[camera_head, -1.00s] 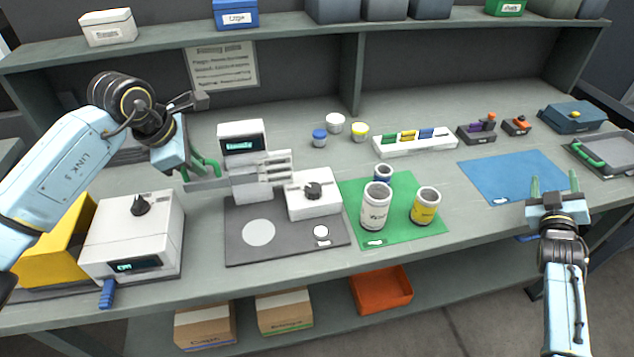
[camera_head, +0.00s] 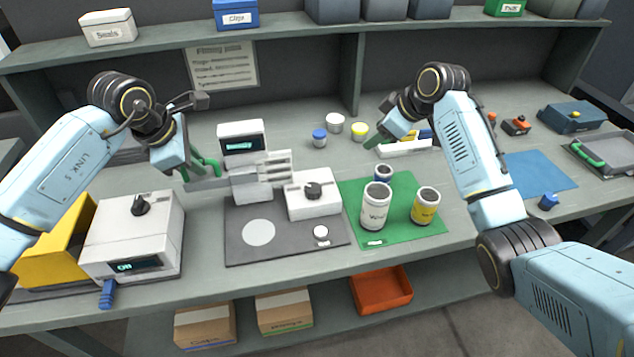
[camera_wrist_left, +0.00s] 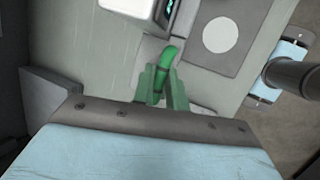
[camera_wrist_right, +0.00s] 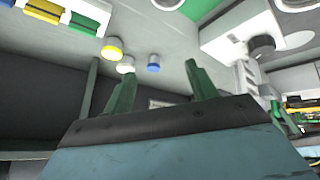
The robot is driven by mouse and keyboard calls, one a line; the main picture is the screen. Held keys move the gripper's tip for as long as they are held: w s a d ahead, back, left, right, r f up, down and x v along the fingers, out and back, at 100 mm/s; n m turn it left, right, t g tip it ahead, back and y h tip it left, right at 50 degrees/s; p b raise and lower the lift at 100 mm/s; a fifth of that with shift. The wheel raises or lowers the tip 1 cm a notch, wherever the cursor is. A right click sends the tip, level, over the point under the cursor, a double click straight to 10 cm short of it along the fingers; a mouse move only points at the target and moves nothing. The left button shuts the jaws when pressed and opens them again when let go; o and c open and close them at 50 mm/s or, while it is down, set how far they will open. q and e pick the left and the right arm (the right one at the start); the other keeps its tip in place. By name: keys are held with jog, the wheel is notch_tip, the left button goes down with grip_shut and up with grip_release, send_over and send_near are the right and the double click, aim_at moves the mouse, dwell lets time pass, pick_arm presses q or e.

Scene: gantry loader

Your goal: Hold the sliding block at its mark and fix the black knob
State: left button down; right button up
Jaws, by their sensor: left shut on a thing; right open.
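The gantry loader (camera_head: 258,182) stands left of centre, with a lit display on its column and a pale horizontal bar. My left gripper (camera_head: 194,165) is shut on a green handle (camera_wrist_left: 167,56) at the bar's left end. I cannot clearly make out the sliding block's mark. A black knob (camera_head: 313,189) sits on the white box right of the loader; it also shows in the right wrist view (camera_wrist_right: 262,45). My right gripper (camera_head: 373,140) is open and empty above the bench, behind the cups and up and right of that knob. Its fingers stand apart in its wrist view (camera_wrist_right: 160,82).
A white machine with another black knob (camera_head: 140,205) stands at front left. Several cups stand on a green mat (camera_head: 400,236). Small lidded jars (camera_head: 320,137) and a tray of coloured pieces (camera_head: 400,149) lie behind. The shelf (camera_head: 290,30) runs above the back.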

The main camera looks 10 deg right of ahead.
aim_at(315, 187)
jog(key=s+a+r+n+g, duration=0.45)
jog(key=s+a+n, duration=0.2)
jog(key=a, duration=0.45)
jog(key=shift+m+g+y, duration=0.25)
jog(key=shift+g+y, duration=0.1)
jog(key=shift+y, duration=0.05)
jog(key=x, duration=1.2)
jog(key=shift+s+a+f, duration=0.15)
jog(key=shift+s+f, duration=0.05)
jog(key=shift+s, duration=0.1)
jog(key=c, duration=1)
